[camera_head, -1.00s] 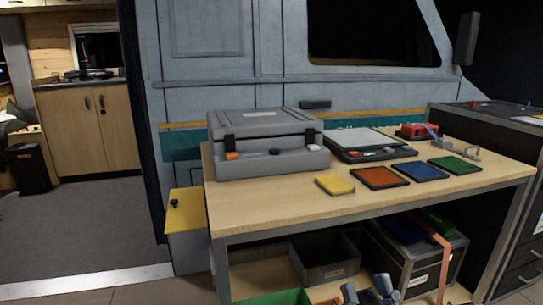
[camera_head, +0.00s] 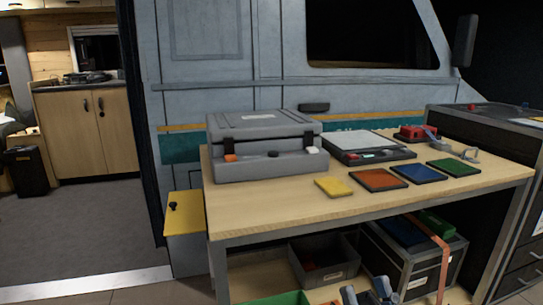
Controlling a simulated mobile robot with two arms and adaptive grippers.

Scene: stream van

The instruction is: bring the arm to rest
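My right gripper (camera_head: 367,289) shows at the bottom edge of the head view, in front of the table's lower level. Its two grey-blue fingers stand apart with nothing visible between them. The rest of that gripper and its arm is cut off by the picture's edge. It is below the wooden tabletop (camera_head: 270,210) and apart from the things on it. My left gripper and arm are not in view.
On the table are a grey case (camera_head: 265,165), a flat device (camera_head: 365,145), and yellow (camera_head: 333,187), orange (camera_head: 379,179), blue (camera_head: 419,173) and green (camera_head: 454,167) pads. Below are a dark bin (camera_head: 325,275), a strapped crate (camera_head: 400,275) and a green bin (camera_head: 275,299).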

